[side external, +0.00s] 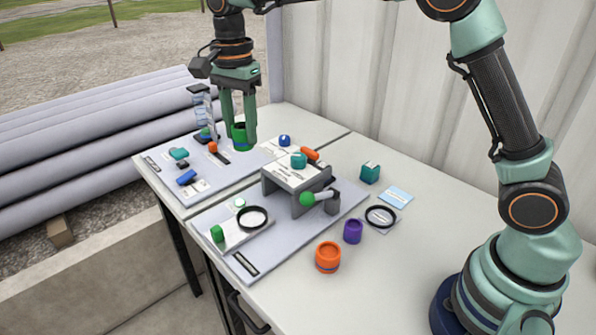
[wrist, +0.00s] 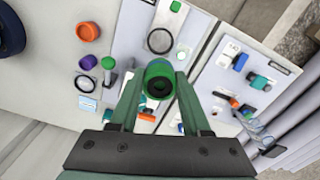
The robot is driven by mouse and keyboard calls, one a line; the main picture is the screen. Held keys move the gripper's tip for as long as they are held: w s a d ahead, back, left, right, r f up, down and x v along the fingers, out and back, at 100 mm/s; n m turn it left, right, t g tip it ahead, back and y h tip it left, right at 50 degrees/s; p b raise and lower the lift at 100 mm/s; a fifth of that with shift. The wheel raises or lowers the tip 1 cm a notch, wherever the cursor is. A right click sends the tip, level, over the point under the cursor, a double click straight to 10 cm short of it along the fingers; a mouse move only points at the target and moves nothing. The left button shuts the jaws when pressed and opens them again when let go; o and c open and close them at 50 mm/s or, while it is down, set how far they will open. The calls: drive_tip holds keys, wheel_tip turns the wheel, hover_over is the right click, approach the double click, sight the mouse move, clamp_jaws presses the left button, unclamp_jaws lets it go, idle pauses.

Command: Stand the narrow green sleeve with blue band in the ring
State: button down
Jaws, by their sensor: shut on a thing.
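My gripper (side external: 239,128) is shut on a green sleeve (side external: 244,143) with a blue band, over the far board in the side view. The sleeve hangs upright between the fingers; I cannot tell whether its base touches the board. In the wrist view the sleeve (wrist: 157,84) shows its open round mouth between the fingertips. One black ring (side external: 252,208) lies on a pale plate on the near board and also shows in the wrist view (wrist: 160,30).
An orange cup (side external: 327,262) and a purple cup (side external: 352,235) stand in front. A clear tower (side external: 204,105) stands left of my gripper.

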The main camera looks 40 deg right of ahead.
drive_tip(key=s+d+f, duration=0.3)
drive_tip(key=d, duration=0.5)
drive_tip(key=s+d+f, duration=0.3)
drive_tip(key=d, duration=0.4)
drive_tip(key=s+d+f, duration=0.4)
drive_tip(key=s, duration=0.3)
drive_tip(key=s+d+f, duration=0.3)
drive_tip(key=s+d, duration=0.1)
drive_tip(key=s, duration=0.2)
drive_tip(key=shift+d+f, duration=0.2)
drive_tip(key=shift+f, duration=3.75)
drive_tip(key=shift+c, duration=1.4)
unclamp_jaws()
drive_tip(key=shift+r, duration=0.1)
